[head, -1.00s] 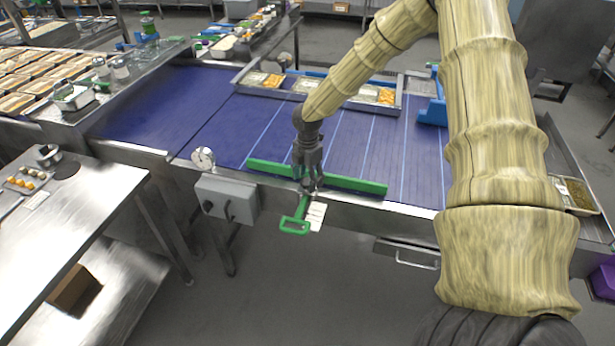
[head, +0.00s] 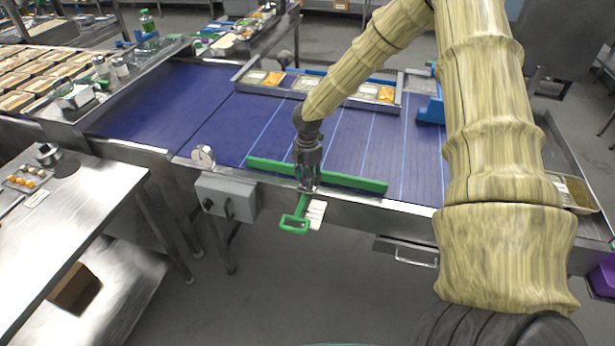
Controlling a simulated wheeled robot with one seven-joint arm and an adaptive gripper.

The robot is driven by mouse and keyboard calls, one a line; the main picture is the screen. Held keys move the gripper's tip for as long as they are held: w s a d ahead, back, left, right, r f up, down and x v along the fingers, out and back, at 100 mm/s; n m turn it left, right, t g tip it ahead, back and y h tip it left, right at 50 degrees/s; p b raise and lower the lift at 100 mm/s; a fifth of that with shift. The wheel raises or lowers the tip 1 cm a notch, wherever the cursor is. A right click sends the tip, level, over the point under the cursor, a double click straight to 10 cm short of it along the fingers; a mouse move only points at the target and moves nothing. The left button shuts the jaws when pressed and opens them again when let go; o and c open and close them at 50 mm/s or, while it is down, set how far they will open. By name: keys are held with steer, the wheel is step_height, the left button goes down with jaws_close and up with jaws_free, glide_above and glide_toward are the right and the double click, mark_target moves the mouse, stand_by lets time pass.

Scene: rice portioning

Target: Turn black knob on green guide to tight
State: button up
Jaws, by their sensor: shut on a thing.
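The green guide (head: 352,182) is a long bar lying along the near edge of the blue conveyor. A green loop handle (head: 295,224) hangs below its middle, over the front edge, with a white card (head: 317,213) beside it. My gripper (head: 307,183) points down at the middle of the guide, just above the handle. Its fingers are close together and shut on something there. The black knob itself is hidden behind the fingers, so I cannot see which way it is turned.
A grey control box (head: 228,197) and a round dial gauge (head: 203,156) are left of the guide. A metal tray with food packs (head: 327,91) and a blue block (head: 432,111) are farther back on the conveyor (head: 190,100). A steel table (head: 85,205) stands at left.

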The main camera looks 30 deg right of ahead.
steer(key=m+b, duration=0.1)
steer(key=m, duration=0.6)
steer(key=shift+m, duration=0.4)
steer(key=m+b, duration=0.1)
steer(key=m, duration=0.2)
steer(key=shift+m, duration=0.3)
steer(key=m, duration=0.3)
steer(key=shift+m+b, duration=0.3)
steer(key=shift+b, duration=0.05)
steer(key=m, duration=0.6)
steer(key=shift+b, duration=0.3)
steer(key=m, duration=0.5)
steer(key=shift+w+r, duration=0.1)
steer(key=shift+m, duration=0.4)
